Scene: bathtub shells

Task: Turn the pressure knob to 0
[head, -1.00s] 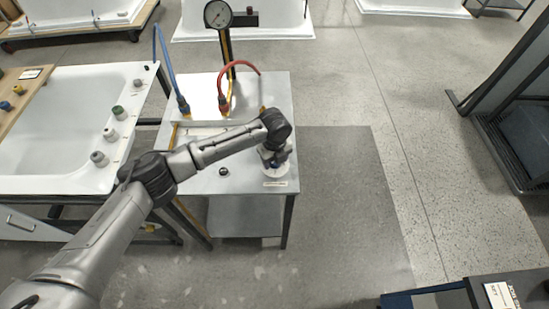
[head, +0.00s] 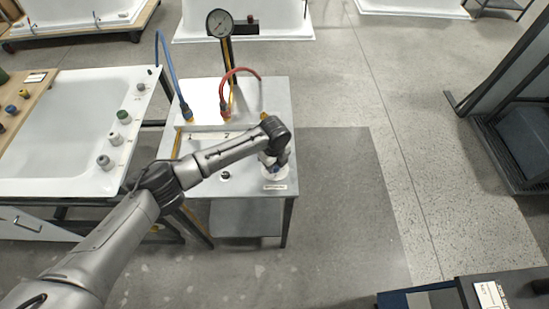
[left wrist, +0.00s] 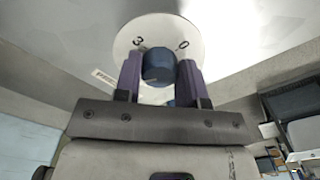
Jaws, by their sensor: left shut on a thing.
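The pressure knob (left wrist: 157,65) is dark blue and stands on a round white dial plate (left wrist: 165,27) in the left wrist view. The plate shows a 3 on the left and a 0 on the right. My left gripper (left wrist: 160,78) has its two purple fingers on either side of the knob, shut on it. In the head view my left gripper (head: 273,162) is over the right front part of the metal table (head: 240,186), covering most of the knob. I cannot tell where the knob points. My right gripper is not in view.
A pressure gauge (head: 219,23) stands on a post behind the table. A blue hose (head: 168,75) and a red hose (head: 236,71) rise from the tabletop. A white tub shell (head: 70,130) with several fittings is at left. Floor right of the table is clear.

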